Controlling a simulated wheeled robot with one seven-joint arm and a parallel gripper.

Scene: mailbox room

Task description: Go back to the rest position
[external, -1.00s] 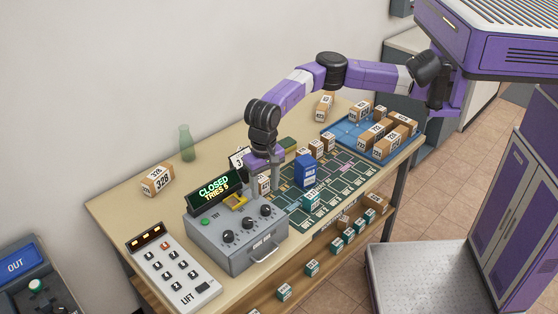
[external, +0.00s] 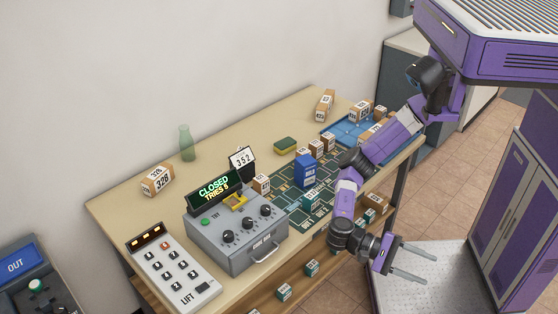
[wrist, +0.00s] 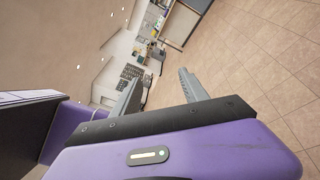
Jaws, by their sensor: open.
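My gripper (external: 412,262) is in front of the table at the lower right of the external view, above my metal base platform. Its two grey fingers are apart, point to the right and hold nothing. In the wrist view the fingers (wrist: 160,95) are also spread, with floor and a far wall area beyond them. My arm is folded down, and part of it hides the front right of the table.
The wooden table (external: 140,210) carries a grey dial box (external: 238,240) reading CLOSED, a LIFT keypad (external: 172,270), a blue HOLD block (external: 306,172), a blue tray (external: 345,131) with boxes, and a green bottle (external: 187,145). Several small boxes sit on the lower shelf.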

